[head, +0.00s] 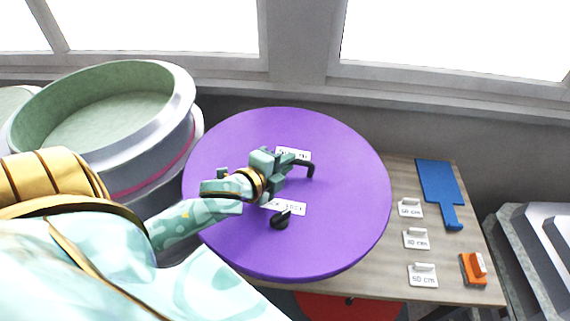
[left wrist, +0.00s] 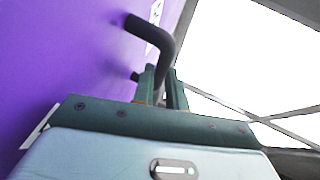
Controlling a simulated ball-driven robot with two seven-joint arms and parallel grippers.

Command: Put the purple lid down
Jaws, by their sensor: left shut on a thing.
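The purple lid (head: 340,215) is a large round disc over the left part of the wooden table, and its near edge reaches past the table's front edge. It has a bent black handle (head: 311,172), a black knob (head: 280,221) and white labels. My left gripper (head: 298,163) is over the lid, shut on the black handle. The left wrist view shows the fingers (left wrist: 162,88) at the handle (left wrist: 163,42), beside the purple surface. I cannot tell whether the lid touches the table, as its underside is hidden. My right gripper is not in view.
The wooden table (head: 385,275) holds several size cards (head: 416,239), a blue paddle-shaped tool (head: 440,190) and an orange block (head: 474,268) on its right. A green-lined round mould (head: 110,105) stands at left. A red round thing (head: 345,306) is below the table. Grey moulds (head: 530,250) stand right.

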